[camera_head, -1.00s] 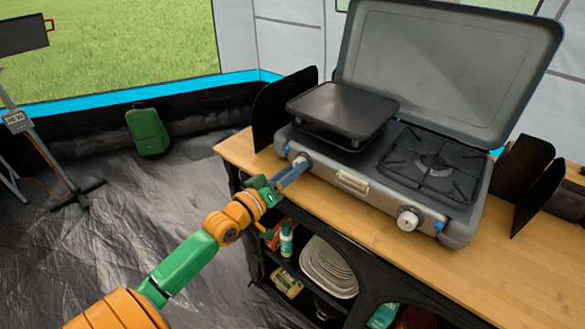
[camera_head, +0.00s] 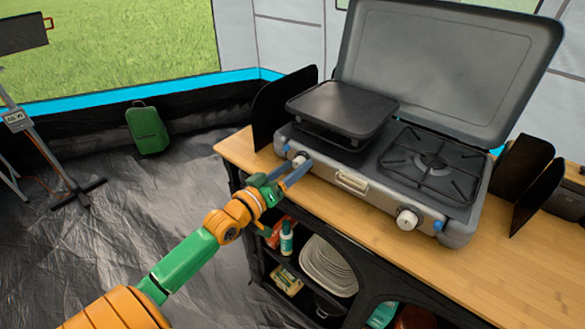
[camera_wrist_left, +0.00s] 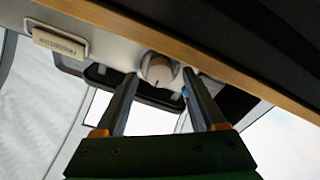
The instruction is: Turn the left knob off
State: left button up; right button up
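The left knob (camera_head: 299,159) is pale and round, on the stove's front at its left end. In the left wrist view the left knob (camera_wrist_left: 159,69) shows a small dark mark on its face, toward the fingers. My left gripper (camera_head: 293,172) is open, its two blue-grey fingers pointing at the knob. In the wrist view the knob appears between the tips of my left gripper (camera_wrist_left: 158,82), with space on both sides; I cannot tell whether either finger touches it. My right gripper is not in view.
The grey camping stove (camera_head: 330,172) has its lid up and a griddle (camera_head: 342,108) on its left side. Another knob (camera_head: 408,219) is at the right front. The stove stands on a wooden counter (camera_head: 470,275), above shelves with plates (camera_head: 328,262) and a bottle (camera_head: 286,240).

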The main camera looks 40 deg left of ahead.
pick_arm(q)
jog(key=s, duration=0.7)
jog(key=shift+a, duration=0.3)
